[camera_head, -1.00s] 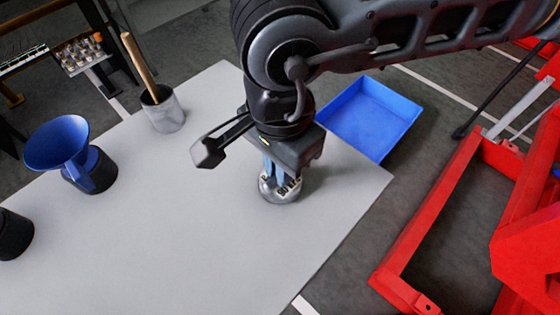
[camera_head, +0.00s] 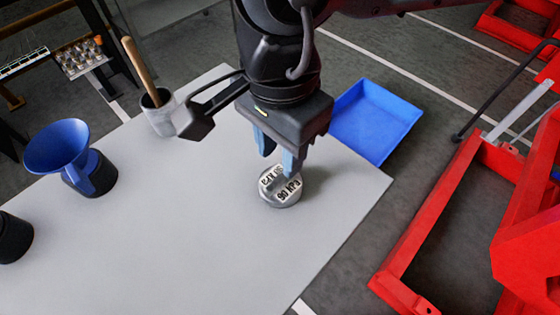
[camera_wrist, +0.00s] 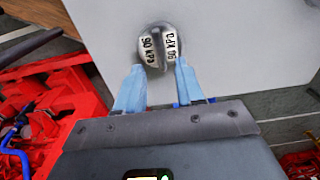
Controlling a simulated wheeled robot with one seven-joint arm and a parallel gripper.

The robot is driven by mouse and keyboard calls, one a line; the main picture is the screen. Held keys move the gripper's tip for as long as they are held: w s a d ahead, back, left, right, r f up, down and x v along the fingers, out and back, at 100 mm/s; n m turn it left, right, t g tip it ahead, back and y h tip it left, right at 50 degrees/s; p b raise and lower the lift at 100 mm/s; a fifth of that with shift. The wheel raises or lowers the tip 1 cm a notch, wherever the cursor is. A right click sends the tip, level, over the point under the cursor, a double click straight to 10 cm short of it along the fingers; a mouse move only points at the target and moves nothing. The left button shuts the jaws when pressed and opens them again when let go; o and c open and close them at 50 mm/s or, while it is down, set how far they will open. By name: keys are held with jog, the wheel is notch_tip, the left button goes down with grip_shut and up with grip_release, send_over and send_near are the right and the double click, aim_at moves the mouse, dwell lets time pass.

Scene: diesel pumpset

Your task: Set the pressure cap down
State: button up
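The pressure cap (camera_head: 281,187) is a round silver cap with a raised grip bar and white "90 kPa" labels. It rests on the light grey table top (camera_head: 200,240), near its right side. My gripper (camera_head: 279,160) is above and just behind the cap, with its two blue fingers spread apart. In the wrist view the cap (camera_wrist: 160,46) lies just beyond the tips of the open gripper (camera_wrist: 157,70). Nothing is between the fingers.
A blue funnel (camera_head: 58,147) on a dark holder, a grey cup (camera_head: 158,112) with a wooden-handled tool and a black cylinder (camera_head: 14,237) stand on the left. A blue tray (camera_head: 375,118) lies beyond the table. A red frame (camera_head: 420,235) is at right. The front table is clear.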

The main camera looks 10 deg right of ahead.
aim_at(280, 177)
notch_tip(280, 177, up, 7)
dwell(0.3)
